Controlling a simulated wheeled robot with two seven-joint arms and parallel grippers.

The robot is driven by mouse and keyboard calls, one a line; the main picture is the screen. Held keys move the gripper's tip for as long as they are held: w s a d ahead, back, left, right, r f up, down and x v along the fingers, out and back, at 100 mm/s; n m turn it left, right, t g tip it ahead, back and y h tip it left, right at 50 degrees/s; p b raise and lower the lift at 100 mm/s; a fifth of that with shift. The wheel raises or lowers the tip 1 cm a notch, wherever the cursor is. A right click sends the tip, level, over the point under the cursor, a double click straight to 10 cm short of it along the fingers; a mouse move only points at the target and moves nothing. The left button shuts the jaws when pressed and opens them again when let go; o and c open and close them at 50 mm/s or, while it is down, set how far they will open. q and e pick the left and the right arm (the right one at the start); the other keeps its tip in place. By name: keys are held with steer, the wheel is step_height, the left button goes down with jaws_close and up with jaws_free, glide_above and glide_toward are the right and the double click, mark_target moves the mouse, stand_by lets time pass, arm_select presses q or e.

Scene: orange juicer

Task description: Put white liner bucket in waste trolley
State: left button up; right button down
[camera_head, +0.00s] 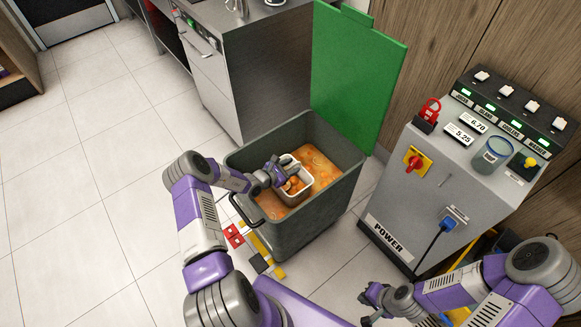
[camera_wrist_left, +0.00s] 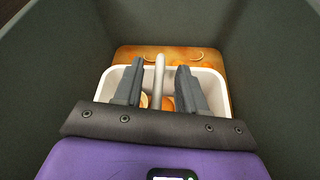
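The white liner bucket (camera_head: 298,197) is inside the dark grey waste trolley (camera_head: 320,212), over the orange waste; it looks upright. Orange pieces (camera_head: 294,185) are in the bucket. In the left wrist view, the bucket (camera_wrist_left: 221,88) is ahead of my left gripper (camera_wrist_left: 158,82), and its pale grey handle (camera_wrist_left: 159,75) stands between the two fingers with gaps on both sides. That gripper is open, and in the head view it (camera_head: 277,172) is at the bucket's upper left, inside the trolley. My right gripper (camera_head: 372,303) is low at the bottom, away from the trolley; its fingers are too small to judge.
The trolley's green lid (camera_head: 357,70) stands open at the back. A grey control cabinet (camera_head: 440,185) with a blue plug is to the right. A steel counter (camera_head: 262,75) is behind the trolley. The tiled floor (camera_head: 90,200) at left is clear.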

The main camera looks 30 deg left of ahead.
arm_select(q)
steer(key=shift+s+d+f, duration=0.1)
steer(key=shift+s+f, duration=0.15)
steer(key=shift+f, duration=0.2)
steer(key=shift+r+p, duration=0.4)
steer(key=shift+r, duration=0.15)
steer(key=p+v, duration=0.2)
steer(key=v, duration=0.5)
steer(key=shift+r+p, duration=0.3)
steer(key=shift+p, duration=0.05)
